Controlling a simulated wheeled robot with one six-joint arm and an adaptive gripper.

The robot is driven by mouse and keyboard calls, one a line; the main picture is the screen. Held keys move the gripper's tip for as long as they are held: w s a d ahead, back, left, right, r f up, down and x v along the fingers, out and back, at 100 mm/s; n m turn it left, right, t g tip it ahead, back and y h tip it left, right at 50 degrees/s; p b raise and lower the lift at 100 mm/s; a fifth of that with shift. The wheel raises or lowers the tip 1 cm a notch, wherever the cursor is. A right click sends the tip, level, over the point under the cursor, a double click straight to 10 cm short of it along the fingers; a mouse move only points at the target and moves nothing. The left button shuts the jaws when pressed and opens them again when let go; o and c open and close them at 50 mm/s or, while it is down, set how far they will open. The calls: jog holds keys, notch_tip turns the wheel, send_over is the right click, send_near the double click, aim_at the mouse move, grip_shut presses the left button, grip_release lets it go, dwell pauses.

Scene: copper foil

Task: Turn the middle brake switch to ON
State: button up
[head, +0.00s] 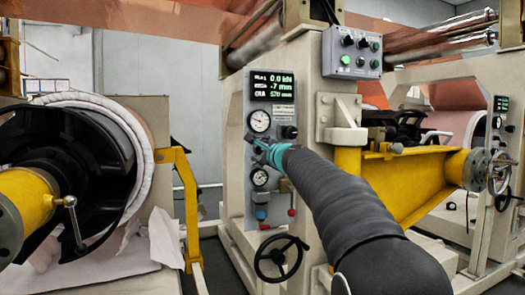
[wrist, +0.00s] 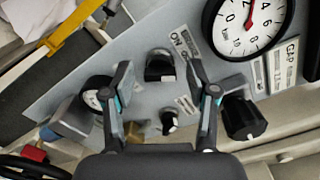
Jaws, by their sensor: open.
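The brake switch (wrist: 160,67) is a black knob on the grey panel, with a label reading ON beside it. In the wrist view it lies ahead of and between my fingertips. My gripper (wrist: 159,76) is open, one finger on each side of the knob, with a visible gap on both sides. Whether the fingertips reach the knob's depth I cannot tell. In the head view my gripper (head: 261,146) is at the panel (head: 257,185), between the two gauges, and hides the switch.
An upper gauge (wrist: 247,20) and a black knob (wrist: 243,118) are close to my right finger in the wrist view. A smaller knob (wrist: 169,120) and a lower gauge (wrist: 96,88) are also near. A handwheel (head: 281,258) is below; a yellow beam (head: 415,190) stands right.

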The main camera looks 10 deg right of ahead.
grip_shut()
dwell(0.3)
jog(key=n+b, duration=0.3)
jog(key=n, duration=0.2)
jog(key=shift+f+n+b, duration=0.2)
jog(key=shift+n+b, duration=0.1)
jog(key=shift+b, duration=0.1)
jog(key=n+b, duration=0.1)
jog(key=n, duration=0.1)
jog(key=shift+n, duration=0.3)
jog(key=shift+r+n+b, duration=0.15)
jog(key=shift+n+b, duration=1.05)
jog(key=shift+n, duration=0.6)
